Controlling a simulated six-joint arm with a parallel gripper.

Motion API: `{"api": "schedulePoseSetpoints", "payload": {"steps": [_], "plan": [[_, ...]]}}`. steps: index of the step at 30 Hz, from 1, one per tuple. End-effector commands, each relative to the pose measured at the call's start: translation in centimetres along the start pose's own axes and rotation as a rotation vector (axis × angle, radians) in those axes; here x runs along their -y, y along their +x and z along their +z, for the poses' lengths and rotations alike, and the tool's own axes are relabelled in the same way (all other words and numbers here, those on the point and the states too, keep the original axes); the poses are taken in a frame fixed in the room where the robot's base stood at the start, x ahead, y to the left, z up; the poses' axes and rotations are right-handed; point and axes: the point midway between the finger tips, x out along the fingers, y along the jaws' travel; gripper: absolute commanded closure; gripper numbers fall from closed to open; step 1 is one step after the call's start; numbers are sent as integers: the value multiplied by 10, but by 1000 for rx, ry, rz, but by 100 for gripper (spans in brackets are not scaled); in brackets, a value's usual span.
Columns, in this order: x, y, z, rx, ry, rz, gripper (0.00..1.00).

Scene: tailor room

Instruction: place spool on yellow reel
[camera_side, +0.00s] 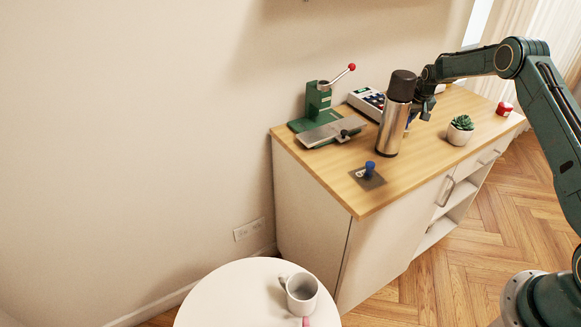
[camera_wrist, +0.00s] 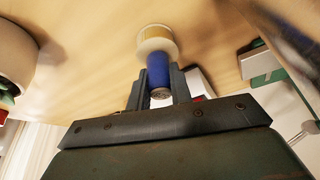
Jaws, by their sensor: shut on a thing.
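In the wrist view a blue spool (camera_wrist: 158,72) is between the two fingers of my gripper (camera_wrist: 154,88), which is shut on it. A pale yellow reel (camera_wrist: 154,40) is just beyond the spool's far end and lines up with it in this view. I cannot tell whether they touch or are apart. In the side view my gripper (camera_side: 424,105) is low over the wooden counter, behind and right of a steel flask. The flask hides most of the held spool, with only a bit of blue showing, and hides the reel.
The steel flask (camera_side: 393,122) stands close to my gripper. A potted succulent (camera_side: 460,131) is to the right, a red button (camera_side: 504,109) farther right. A green press (camera_side: 320,110) and a keypad device (camera_side: 367,101) are left. A blue knob (camera_side: 369,169) on a plate is in front.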

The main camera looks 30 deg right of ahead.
Motion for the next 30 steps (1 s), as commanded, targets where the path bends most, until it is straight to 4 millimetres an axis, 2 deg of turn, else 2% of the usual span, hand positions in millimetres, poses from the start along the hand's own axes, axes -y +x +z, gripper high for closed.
{"api": "schedulePoseSetpoints", "payload": {"steps": [6, 7, 10, 22, 30], "plan": [[0, 3, 1, 0, 0, 0, 100], [0, 2, 1, 0, 0, 0, 75], [0, 2, 1, 0, 0, 0, 57], [0, 0, 0, -1, 0, 0, 57], [0, -18, -1, -1, 0, 0, 57]]}}
